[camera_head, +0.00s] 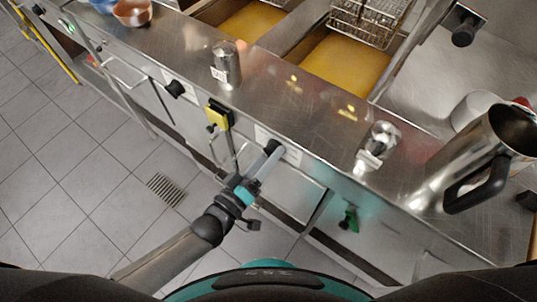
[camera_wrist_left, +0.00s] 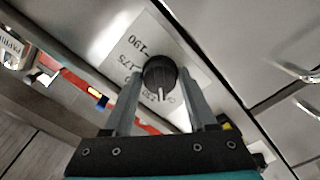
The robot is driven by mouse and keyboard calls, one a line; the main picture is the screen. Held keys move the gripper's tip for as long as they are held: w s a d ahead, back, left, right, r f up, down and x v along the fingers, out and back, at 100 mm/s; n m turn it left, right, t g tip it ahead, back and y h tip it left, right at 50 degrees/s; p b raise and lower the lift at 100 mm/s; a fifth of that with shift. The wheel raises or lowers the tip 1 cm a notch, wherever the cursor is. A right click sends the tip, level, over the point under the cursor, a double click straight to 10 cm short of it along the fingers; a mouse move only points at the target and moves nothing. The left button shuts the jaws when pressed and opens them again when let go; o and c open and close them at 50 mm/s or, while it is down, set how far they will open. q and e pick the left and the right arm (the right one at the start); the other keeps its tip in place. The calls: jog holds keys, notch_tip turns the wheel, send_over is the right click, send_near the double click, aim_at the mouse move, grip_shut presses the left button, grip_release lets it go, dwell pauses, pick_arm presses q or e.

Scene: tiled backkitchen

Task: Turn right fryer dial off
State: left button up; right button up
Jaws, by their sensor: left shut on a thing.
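The right fryer dial (camera_head: 271,146) is a black round knob on the front panel below the right fryer basin. In the left wrist view the dial (camera_wrist_left: 160,72) sits on a white plate with printed numbers, 190 and 175 among them. Its pale pointer mark faces the bottom of that picture. My left gripper (camera_head: 268,160) reaches the dial from the front. In the left wrist view its two grey fingers (camera_wrist_left: 161,84) stand on either side of the dial and are shut on it. My right gripper is not in view.
Another black dial (camera_head: 175,88) is on the panel further left, with a yellow box (camera_head: 219,115) between them. A steel pitcher (camera_head: 480,150) and shakers (camera_head: 226,65) stand on the counter. A wire basket (camera_head: 366,22) hangs over the right oil basin. The tiled floor is clear.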

pick_arm(q)
jog(key=shift+n, duration=0.9)
jog(key=o, duration=1.4)
jog(key=shift+c, duration=0.2)
jog(key=v, duration=1.5)
jog(key=shift+p, duration=0.4)
jog(key=shift+s, duration=0.15)
